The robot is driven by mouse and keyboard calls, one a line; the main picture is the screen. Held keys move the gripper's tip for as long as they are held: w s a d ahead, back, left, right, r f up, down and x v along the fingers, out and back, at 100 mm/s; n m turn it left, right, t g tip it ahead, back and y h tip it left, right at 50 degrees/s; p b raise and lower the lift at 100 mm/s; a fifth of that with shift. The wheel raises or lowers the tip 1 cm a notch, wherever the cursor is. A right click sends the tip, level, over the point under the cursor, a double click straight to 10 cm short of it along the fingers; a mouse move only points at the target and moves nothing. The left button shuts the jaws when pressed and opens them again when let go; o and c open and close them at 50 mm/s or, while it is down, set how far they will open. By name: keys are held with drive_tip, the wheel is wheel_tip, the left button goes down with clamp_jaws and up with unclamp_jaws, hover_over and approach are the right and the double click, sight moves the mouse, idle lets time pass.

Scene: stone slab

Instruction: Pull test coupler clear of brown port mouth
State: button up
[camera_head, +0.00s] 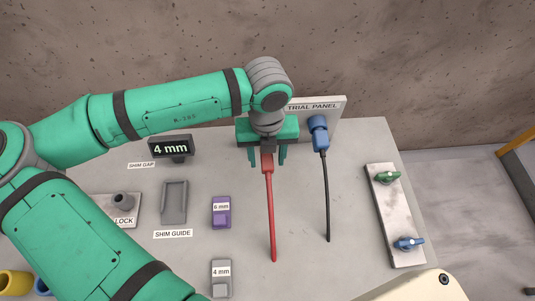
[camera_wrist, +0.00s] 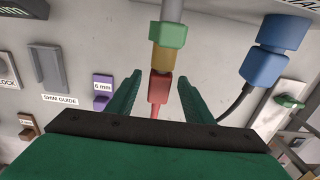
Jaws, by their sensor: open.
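The red test coupler (camera_wrist: 158,88) shows in the wrist view, its end meeting a brown-yellow collar (camera_wrist: 162,58), which looks like the brown port mouth. A green hexagonal piece (camera_wrist: 168,35) sits beyond the collar. How deep the coupler sits cannot be seen. My gripper (camera_wrist: 160,75) is open, with one green finger on each side of the coupler and visible gaps between. In the head view the red coupler (camera_head: 267,163) shows below my gripper (camera_head: 268,158), and its red cable (camera_head: 271,215) runs toward the front of the slab. My wrist hides the port there.
A blue coupler (camera_head: 318,133) with a black cable stands close on the right at the trial panel (camera_head: 330,108). A plate (camera_head: 395,215) with green and blue valves lies farther right. Left are a 4 mm display (camera_head: 171,148), shim guide (camera_head: 174,203) and shim blocks (camera_head: 221,213).

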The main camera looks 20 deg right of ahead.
sight(269, 175)
clamp_jaws()
drive_tip(key=shift+s+a, duration=0.3)
drive_tip(key=shift+s, duration=0.7)
drive_tip(key=shift+s+a, duration=0.25)
drive_tip(key=shift+s, duration=0.75)
drive_tip(key=shift+r, duration=0.1)
drive_tip(key=shift+s+a+r, duration=0.25)
drive_tip(key=shift+s+r, duration=0.45)
drive_tip(key=shift+s, duration=0.05)
drive_tip(key=shift+s+a+r, duration=0.25)
drive_tip(key=shift+s+r, duration=0.45)
